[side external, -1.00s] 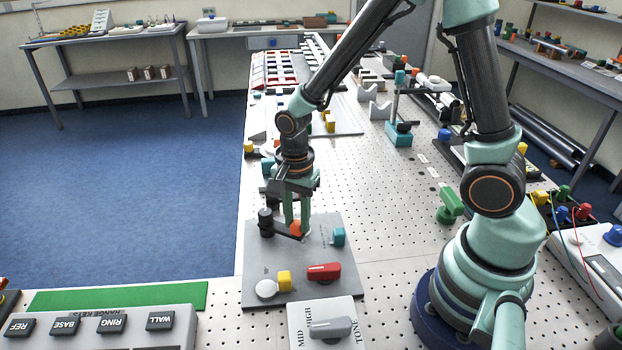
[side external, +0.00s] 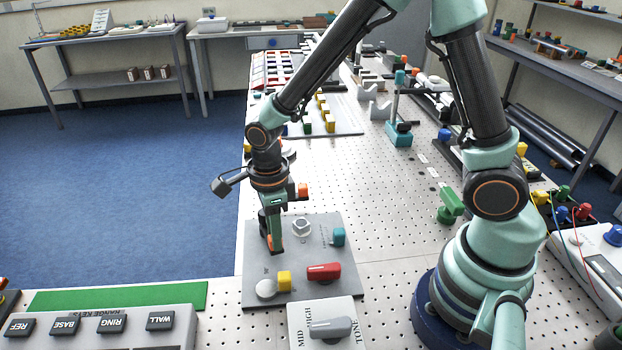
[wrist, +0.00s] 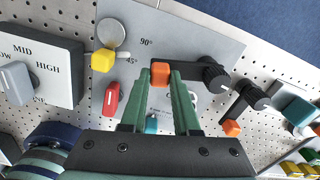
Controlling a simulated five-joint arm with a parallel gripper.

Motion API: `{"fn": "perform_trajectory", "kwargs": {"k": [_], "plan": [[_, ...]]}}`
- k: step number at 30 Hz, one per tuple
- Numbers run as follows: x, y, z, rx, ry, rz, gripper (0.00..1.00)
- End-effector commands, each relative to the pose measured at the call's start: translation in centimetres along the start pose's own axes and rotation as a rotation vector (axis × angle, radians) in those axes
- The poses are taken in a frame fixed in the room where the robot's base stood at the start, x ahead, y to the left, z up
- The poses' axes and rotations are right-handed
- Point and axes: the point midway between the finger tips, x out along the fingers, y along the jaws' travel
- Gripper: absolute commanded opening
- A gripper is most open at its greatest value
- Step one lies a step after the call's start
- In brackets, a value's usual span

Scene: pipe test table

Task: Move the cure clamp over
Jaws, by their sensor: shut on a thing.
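The clamp is a dark lever with an orange end block (wrist: 160,72) and a black round pivot knob (wrist: 215,76), on a grey panel (side external: 255,262). In the wrist view my gripper (wrist: 160,76) has its green fingers on either side of the orange block, shut on it. In the side view my gripper (side external: 273,240) stands low over the panel's left part, with the orange end (side external: 277,246) at its tips; it mostly hides the pivot knob. A pale hexagonal fitting (side external: 301,228) is uncovered to the right of the lever. Angle marks 45° and 90° show beside the lever's end.
On the panel are a yellow block (side external: 284,280), a pale disc (side external: 266,288), a red handle (side external: 323,271) and a teal block (side external: 338,236). Another orange-ended lever (wrist: 231,128) lies close behind the panel. A dial box (side external: 328,328) stands in front.

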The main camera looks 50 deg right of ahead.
Motion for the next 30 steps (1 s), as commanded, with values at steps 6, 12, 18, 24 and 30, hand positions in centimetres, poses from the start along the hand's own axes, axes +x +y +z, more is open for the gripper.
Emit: {"fn": "perform_trajectory", "kwargs": {"k": [6, 12, 18, 24, 30], "plan": [[-0.11, 0.01, 0.39, 0.043, 0.0, 0.0, 0.0], [-0.11, 0.01, 0.44, 0.052, 0.0, 0.0, 0.0], [-0.11, 0.01, 0.44, 0.051, 0.0, 0.0, 0.0], [-0.07, 0.0, 0.43, 0.051, 0.0, 0.0, 0.6], [-0.03, -0.01, 0.41, 0.051, 0.0, 0.0, 0.6]]}}
